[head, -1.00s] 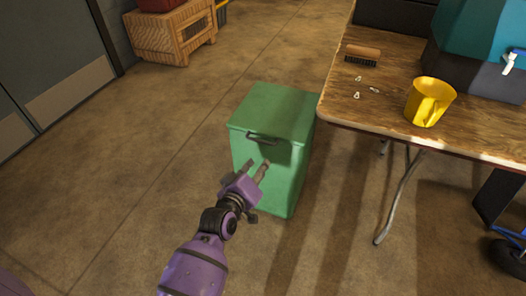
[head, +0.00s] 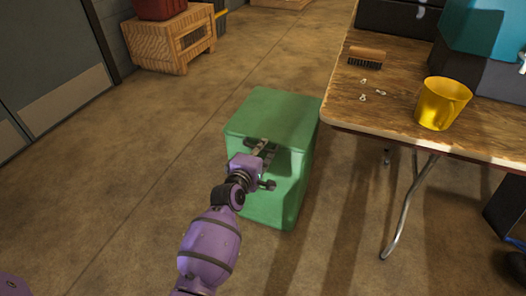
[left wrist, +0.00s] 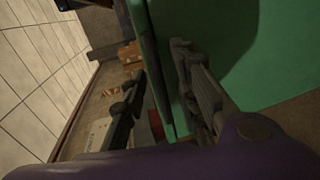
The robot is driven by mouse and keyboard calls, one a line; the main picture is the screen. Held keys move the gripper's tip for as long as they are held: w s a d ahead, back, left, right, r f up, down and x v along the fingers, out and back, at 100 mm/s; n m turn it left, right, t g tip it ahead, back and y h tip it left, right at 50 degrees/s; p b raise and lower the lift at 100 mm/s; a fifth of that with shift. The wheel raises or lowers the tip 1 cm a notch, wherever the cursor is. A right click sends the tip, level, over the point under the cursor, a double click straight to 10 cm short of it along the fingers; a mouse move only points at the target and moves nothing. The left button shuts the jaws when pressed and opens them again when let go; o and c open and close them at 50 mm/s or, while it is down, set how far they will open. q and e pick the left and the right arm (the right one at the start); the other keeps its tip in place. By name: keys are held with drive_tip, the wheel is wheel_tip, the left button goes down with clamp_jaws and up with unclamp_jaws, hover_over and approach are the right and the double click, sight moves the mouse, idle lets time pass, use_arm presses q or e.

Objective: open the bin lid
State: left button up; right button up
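The green bin (head: 272,190) stands on the floor left of the table, its lid (head: 275,112) down. The dark handle on the lid's front edge is largely hidden behind my left gripper (head: 263,151) in the head view. That gripper is at the handle, its two fingers apart. In the left wrist view the fingers of my left gripper (left wrist: 162,98) stand on either side of the bin's green lid edge (left wrist: 150,55), with a gap between them. I cannot tell whether they touch the handle. My right gripper is out of view.
A wooden crate (head: 172,40) is at the back left. The floor left of the bin is clear.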

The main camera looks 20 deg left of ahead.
use_arm(q)
drive_tip(key=shift+w, duration=0.4)
clamp_jaws()
